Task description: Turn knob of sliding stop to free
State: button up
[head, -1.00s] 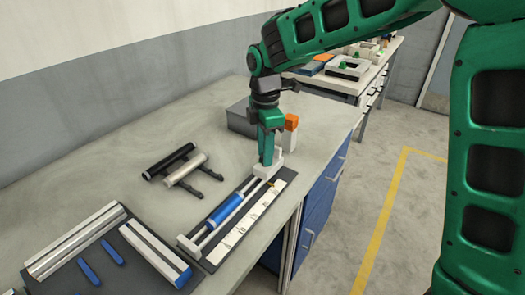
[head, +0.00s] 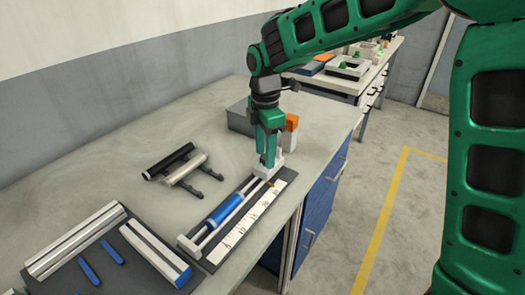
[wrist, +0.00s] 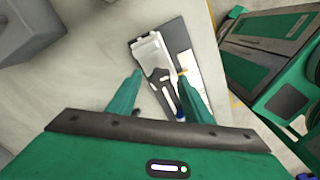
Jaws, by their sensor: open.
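The sliding stop is a white block (head: 278,170) at the far end of a dark-based fixture with rails and a white number scale (head: 240,227). In the wrist view the white block (wrist: 147,47) shows just beyond my fingertips. My gripper (head: 267,163) points down over the stop. In the wrist view my gripper (wrist: 160,76) is open, with a finger on each side of the knob. I cannot tell whether either finger touches it.
A blue roll (head: 224,209) lies along the fixture. A black roller (head: 168,160) and a pale roller (head: 186,170) lie to the left. A grey box (head: 240,118) and an orange-topped block (head: 292,122) stand behind my gripper. The table's right edge is close.

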notch_tip(320, 180, up, 11)
jog(key=shift+f, duration=0.15)
dwell(0.4)
jog(key=s+d+f+m, duration=0.1)
jog(key=s+d+m, duration=0.35)
jog(key=d, duration=0.45)
jog(key=s+d+m, duration=0.3)
jog(key=d+m, duration=0.2)
jog(key=d, duration=0.4)
jog(key=s+d+f+m, duration=0.1)
jog(key=s+d+m, duration=0.2)
jog(key=d+m, duration=0.35)
jog(key=s+d+f+m, duration=0.3)
jog(key=s+d+m, duration=0.3)
jog(key=s, duration=0.3)
jog(key=s+d+f+m, duration=0.3)
jog(key=s+d+m, duration=0.3)
jog(key=s, duration=0.4)
jog(key=shift+s+f, duration=0.25)
jog(key=shift+f, duration=0.05)
